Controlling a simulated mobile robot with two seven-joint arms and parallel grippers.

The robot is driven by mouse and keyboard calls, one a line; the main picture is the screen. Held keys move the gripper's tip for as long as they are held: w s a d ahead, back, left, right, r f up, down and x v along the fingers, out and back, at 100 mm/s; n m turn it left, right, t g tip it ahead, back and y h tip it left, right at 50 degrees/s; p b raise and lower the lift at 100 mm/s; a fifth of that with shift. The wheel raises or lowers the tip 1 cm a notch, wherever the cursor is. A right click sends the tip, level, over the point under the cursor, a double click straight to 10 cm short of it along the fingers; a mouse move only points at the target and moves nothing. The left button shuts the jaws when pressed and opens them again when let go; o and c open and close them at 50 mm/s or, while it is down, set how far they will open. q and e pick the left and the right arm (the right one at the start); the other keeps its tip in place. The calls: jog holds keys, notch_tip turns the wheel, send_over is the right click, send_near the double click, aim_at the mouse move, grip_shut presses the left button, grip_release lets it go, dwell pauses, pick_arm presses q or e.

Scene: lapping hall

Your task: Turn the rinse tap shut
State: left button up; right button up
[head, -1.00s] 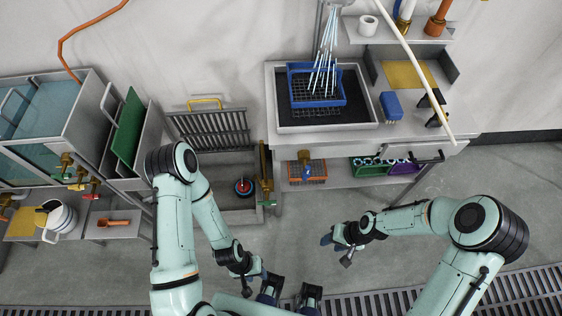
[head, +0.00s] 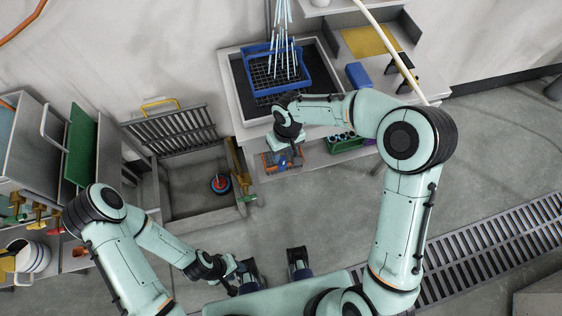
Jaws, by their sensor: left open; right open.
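Pale-blue water streams (head: 283,45) fall into a blue wire basket (head: 304,72) in the sink. Below the sink's front edge, my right gripper (head: 284,160) points down in front of the lower shelf. It is open. The wrist and gripper cover the place of the brass tap with the blue handle, so I cannot tell whether the fingers touch it. My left gripper (head: 236,284) is open, low at the bottom of the picture, away from the sink.
An orange basket (head: 268,160) and a green crate (head: 345,144) stand on the lower shelf. A floor basin (head: 200,203) with a red and blue round piece (head: 221,183) lies left of the sink. A drain grate (head: 480,245) crosses the floor at right.

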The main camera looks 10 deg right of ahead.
aim_at(282, 163)
jog(key=f, duration=0.7)
jog(key=shift+a, duration=0.2)
grip_shut()
